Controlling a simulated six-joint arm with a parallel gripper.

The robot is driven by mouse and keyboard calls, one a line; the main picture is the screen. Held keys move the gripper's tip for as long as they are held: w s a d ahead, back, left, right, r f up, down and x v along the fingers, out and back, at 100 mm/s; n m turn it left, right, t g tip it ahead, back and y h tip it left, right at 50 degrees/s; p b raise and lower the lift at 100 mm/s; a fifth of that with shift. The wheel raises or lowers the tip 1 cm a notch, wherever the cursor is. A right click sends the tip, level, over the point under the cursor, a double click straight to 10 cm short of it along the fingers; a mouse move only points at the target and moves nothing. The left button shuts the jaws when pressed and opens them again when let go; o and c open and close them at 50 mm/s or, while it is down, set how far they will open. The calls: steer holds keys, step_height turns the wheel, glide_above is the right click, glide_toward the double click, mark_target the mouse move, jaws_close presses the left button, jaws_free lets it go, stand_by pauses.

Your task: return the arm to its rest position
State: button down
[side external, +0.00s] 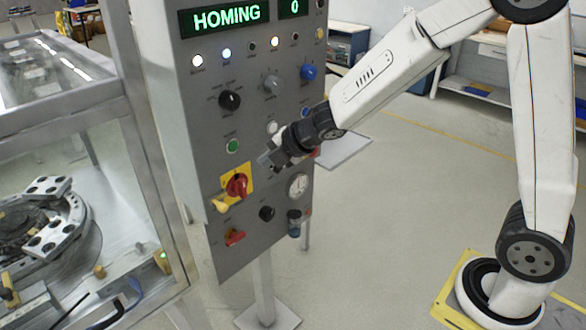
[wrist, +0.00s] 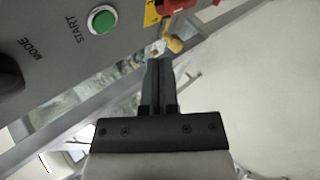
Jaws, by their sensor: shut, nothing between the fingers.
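My gripper (side external: 268,161) is shut and empty in front of the grey control panel (side external: 195,115), on a white arm reaching in from the right. In the wrist view its two dark fingers (wrist: 159,66) lie together with nothing between them. The panel's display (side external: 224,18) reads HOMING, and a smaller one (side external: 293,7) reads 0. A red rotary switch on a yellow plate (side external: 237,186) is just left of and below the fingertips in the side view. I cannot tell whether the fingers touch the panel.
The panel carries a green button (side external: 232,146), a black knob (side external: 229,100), a blue knob (side external: 308,72) and a red switch (side external: 234,237). A glazed metal-framed enclosure (side external: 150,190) with a ring track stands at left. Open floor (side external: 400,220) lies between panel and my base.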

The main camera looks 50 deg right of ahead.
steer(key=s+d+f+m+g+h, duration=0.1)
steer(key=s+d+f+m+g, duration=0.1)
steer(key=s+m, duration=0.8)
steer(key=s+d+f+m+g+h, duration=0.2)
steer(key=s+d+f+m+g, duration=0.1)
steer(key=s+m, duration=0.7)
steer(key=f+m+g, duration=0.1)
steer(key=m, duration=0.2)
steer(key=shift+d, duration=0.2)
steer(key=shift+w, duration=0.1)
stand_by(5.1)
